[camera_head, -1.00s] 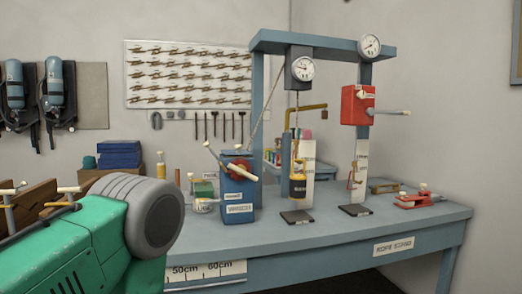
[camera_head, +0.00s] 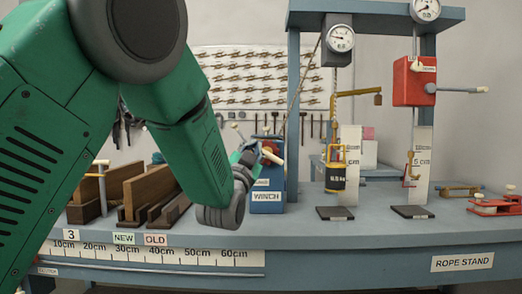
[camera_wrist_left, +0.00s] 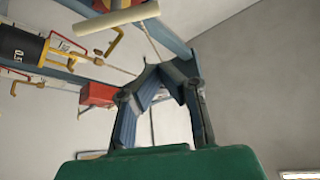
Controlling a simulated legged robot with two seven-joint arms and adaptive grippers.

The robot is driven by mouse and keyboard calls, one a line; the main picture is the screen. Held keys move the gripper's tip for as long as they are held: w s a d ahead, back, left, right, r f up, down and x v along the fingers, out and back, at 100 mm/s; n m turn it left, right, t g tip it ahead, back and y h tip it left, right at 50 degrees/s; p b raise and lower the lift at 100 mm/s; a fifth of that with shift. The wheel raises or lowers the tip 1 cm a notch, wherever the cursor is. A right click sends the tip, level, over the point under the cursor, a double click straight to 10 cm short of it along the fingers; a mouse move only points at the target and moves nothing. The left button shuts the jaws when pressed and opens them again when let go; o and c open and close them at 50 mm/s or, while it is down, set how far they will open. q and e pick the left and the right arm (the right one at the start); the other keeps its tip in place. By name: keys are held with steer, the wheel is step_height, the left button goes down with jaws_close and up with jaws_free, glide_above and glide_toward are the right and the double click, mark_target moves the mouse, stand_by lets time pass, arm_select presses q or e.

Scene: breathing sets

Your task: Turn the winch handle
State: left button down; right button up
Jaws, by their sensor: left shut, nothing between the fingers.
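The blue winch (camera_head: 267,196) stands on the bench, with its name label on the front. Its cream handle grip (camera_head: 271,156) shows just right of my left gripper (camera_head: 252,156), which is partly hidden by my own wrist. In the left wrist view the cream handle grip (camera_wrist_left: 117,19) lies across the top left, beyond and to the left of the gripper's fingers (camera_wrist_left: 165,72). The left gripper is shut and empty. No contact between fingers and grip can be made out. My arm hides the winch's left side. My right gripper is not in view.
A black and yellow weight (camera_head: 336,175) hangs right of the winch from the blue rope stand (camera_head: 293,100). A red box with a lever (camera_head: 413,82) sits on the right post. The bench front (camera_head: 350,240) is clear.

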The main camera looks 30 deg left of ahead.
mark_target(267, 153)
arm_select(q)
steer(key=d+x, duration=0.2)
steer(key=x, duration=0.5)
steer(key=shift+w+a+f+b, duration=0.15)
steer(key=shift+a+f+b, duration=0.35)
steer(key=shift+a+f, duration=0.2)
steer(key=shift+w+a+f+b, duration=0.1)
steer(key=shift+a+f+b, duration=0.4)
steer(key=shift+a+f, duration=0.25)
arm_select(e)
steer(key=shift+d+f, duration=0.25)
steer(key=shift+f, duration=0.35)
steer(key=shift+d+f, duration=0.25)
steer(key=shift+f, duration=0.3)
arm_select(q)
steer(key=shift+s+a+f+n+y, duration=0.1)
steer(key=shift+a+f+n+y, duration=0.1)
steer(key=shift+n+y, duration=0.3)
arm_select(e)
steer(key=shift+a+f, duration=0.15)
arm_select(q)
steer(key=shift+n+y+b, duration=0.3)
steer(key=shift+n+b, duration=0.05)
steer(key=shift+n, duration=0.15)
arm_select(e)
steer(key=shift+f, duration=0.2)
